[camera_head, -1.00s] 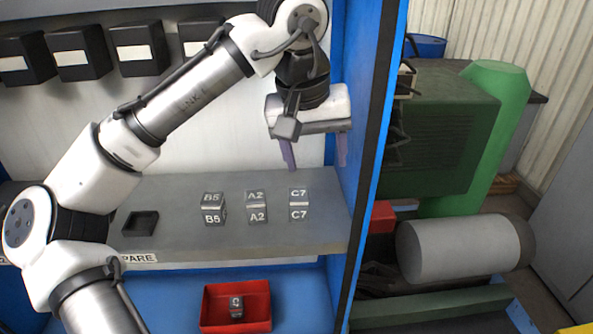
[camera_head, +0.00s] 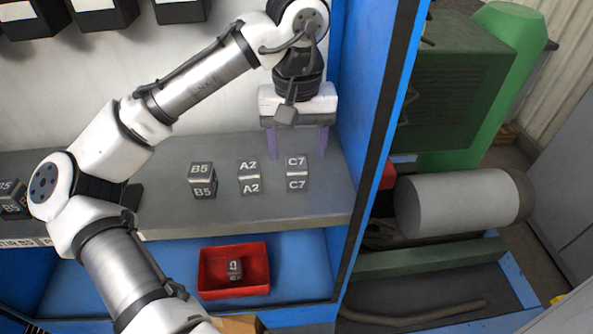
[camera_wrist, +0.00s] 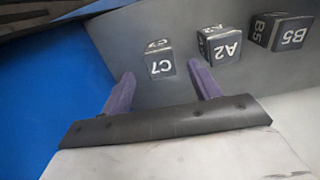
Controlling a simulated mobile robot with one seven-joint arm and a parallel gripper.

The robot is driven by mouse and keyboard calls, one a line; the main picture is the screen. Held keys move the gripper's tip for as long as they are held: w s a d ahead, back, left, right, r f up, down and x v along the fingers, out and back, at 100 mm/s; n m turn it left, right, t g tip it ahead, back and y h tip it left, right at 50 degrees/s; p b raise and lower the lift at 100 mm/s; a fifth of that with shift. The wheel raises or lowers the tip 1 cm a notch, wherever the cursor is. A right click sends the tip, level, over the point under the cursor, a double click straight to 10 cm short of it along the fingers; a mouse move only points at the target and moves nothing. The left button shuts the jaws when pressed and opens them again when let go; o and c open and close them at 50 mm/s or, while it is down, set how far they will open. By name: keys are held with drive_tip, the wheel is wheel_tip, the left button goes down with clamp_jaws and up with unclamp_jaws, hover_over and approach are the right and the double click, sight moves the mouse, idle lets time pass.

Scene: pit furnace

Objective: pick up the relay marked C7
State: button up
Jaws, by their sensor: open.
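The relay marked C7 (camera_head: 297,173) is a small dark grey cube with white lettering, standing on the grey shelf (camera_head: 240,216) at the right end of a row of cubes. In the wrist view the C7 relay (camera_wrist: 159,62) lies ahead of and between the two purple fingers. My gripper (camera_head: 298,148) is open and empty, above and just behind the C7 relay in the head view. It also shows in the wrist view (camera_wrist: 163,88), with its fingers spread apart. The fingers do not appear to touch the relay.
Relays A2 (camera_head: 249,177) and B5 (camera_head: 202,181) stand left of C7. Another B5 cube (camera_head: 11,199) is at the far left. A red bin (camera_head: 234,293) below holds one cube. A blue side wall (camera_head: 368,130) rises close on the right.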

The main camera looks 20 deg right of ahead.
sight(297, 163)
drive_tip(key=shift+s+a+f+p, duration=0.1)
drive_tip(key=shift+f+p, duration=0.2)
drive_tip(key=shift+f, duration=1.1)
drive_tip(key=shift+s+f+p, duration=0.1)
drive_tip(key=shift+f+p, duration=0.2)
drive_tip(key=shift+f, duration=1.1)
drive_tip(key=c, duration=1.1)
drive_tip(key=shift+r, duration=0.1)
